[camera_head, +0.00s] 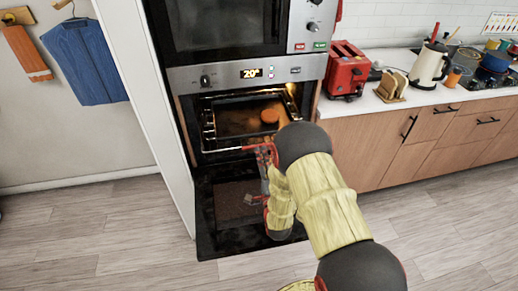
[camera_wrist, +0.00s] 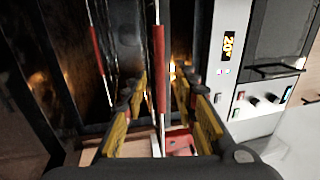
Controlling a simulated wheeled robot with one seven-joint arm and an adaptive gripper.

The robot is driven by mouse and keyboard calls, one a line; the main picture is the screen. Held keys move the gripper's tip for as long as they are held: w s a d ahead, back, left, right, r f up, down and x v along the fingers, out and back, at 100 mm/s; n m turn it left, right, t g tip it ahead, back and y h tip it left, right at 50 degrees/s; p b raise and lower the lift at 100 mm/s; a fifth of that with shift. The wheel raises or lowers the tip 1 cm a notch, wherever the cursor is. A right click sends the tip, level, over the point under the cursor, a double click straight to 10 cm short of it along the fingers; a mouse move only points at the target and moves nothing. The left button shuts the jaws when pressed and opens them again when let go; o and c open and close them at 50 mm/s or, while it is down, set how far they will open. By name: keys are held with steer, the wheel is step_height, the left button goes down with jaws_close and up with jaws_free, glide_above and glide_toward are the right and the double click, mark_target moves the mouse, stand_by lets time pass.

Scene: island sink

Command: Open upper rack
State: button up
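The oven (camera_head: 192,80) is open, with its door (camera_head: 215,235) folded down and its inside lit. The upper rack (camera_head: 222,150) shows in the head view as a pale front bar near the oven mouth. In the wrist view, which is turned on its side, the upper rack's bar (camera_wrist: 160,65) with a red section runs between the two fingers of my gripper (camera_wrist: 160,85). The fingers are apart, with gaps beside the bar. My gripper (camera_head: 264,160) is at the oven mouth in the head view. A lower rack's bar (camera_wrist: 96,50) lies left of the fingers.
The control panel (camera_wrist: 224,75) is close to the right of my fingers in the wrist view. A counter (camera_head: 372,103) with a red toaster (camera_head: 346,70) stands right. The floor (camera_head: 110,235) at left is clear.

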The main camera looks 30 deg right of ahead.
steer(key=v, duration=0.7)
stand_by(0.3)
steer(key=w+a+r+n+g+y, duration=0.2)
steer(key=w+a+r+n+g, duration=0.1)
steer(key=r+n, duration=0.3)
steer(key=w+a+r+n+g+y, duration=0.2)
steer(key=w+a+r+n+g, duration=0.15)
steer(key=r, duration=0.35)
steer(key=s+a+r+n+g, duration=0.2)
steer(key=s+r+n, duration=0.1)
steer(key=s, duration=0.6)
steer(key=s+a+r+n+g+y, duration=0.1)
steer(key=s+a+r+n+g, duration=0.1)
steer(key=s, duration=0.8)
steer(key=s+a+r+n+g, duration=0.2)
steer(key=s+n, duration=0.4)
steer(key=s, duration=0.4)
step_height(320, 180, up, 2)
steer(key=shift+a+r+n+g+y+p, duration=0.1)
steer(key=shift+a+n+g+y+p, duration=0.2)
steer(key=shift+g, duration=0.35)
